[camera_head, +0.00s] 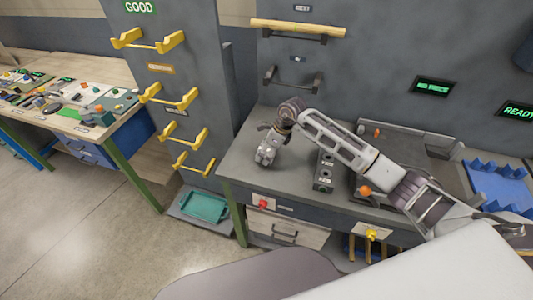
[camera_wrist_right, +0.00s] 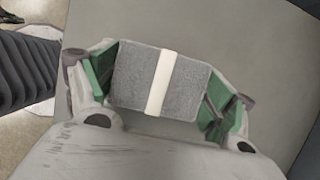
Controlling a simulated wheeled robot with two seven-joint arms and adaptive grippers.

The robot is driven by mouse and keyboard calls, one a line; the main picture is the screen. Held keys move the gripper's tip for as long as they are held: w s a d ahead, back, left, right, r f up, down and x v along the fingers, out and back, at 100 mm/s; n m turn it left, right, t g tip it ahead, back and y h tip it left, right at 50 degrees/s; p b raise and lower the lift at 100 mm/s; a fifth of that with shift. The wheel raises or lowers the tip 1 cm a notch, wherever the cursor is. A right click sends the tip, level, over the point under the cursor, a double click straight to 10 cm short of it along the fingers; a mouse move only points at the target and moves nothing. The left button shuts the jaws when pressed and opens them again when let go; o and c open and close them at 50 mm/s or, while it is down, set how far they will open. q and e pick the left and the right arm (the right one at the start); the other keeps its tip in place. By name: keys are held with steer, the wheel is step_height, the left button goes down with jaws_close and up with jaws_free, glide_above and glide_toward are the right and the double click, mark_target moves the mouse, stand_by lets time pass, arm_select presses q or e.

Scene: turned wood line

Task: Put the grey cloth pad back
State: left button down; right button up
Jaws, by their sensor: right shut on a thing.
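The grey cloth pad (camera_wrist_right: 132,78) is a small grey block with a white band around its middle, seen in the right wrist view. My right gripper (camera_wrist_right: 160,84) is shut on it, with green-lined fingers on its two sides. In the head view my right gripper (camera_head: 265,156) points down over the left part of the grey workbench (camera_head: 240,165). The pad cannot be made out there, and I cannot tell whether it touches the bench top. My left gripper is not in view.
A dark block with holes (camera_head: 324,171) stands right of my gripper. A dark tray (camera_head: 410,145) and a blue rack (camera_head: 497,182) lie further right. Yellow hooks (camera_head: 148,41) line a grey column at the left; a wooden bar (camera_head: 298,27) rests on wall hooks behind.

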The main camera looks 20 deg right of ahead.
step_height(320, 180, down, 2)
steer(key=shift+f, duration=0.1)
steer(key=shift+f, duration=0.1)
stand_by(0.3)
steer(key=o, duration=1)
steer(key=shift+c, duration=0.2)
steer(key=b+v, duration=0.2)
steer(key=v, duration=1)
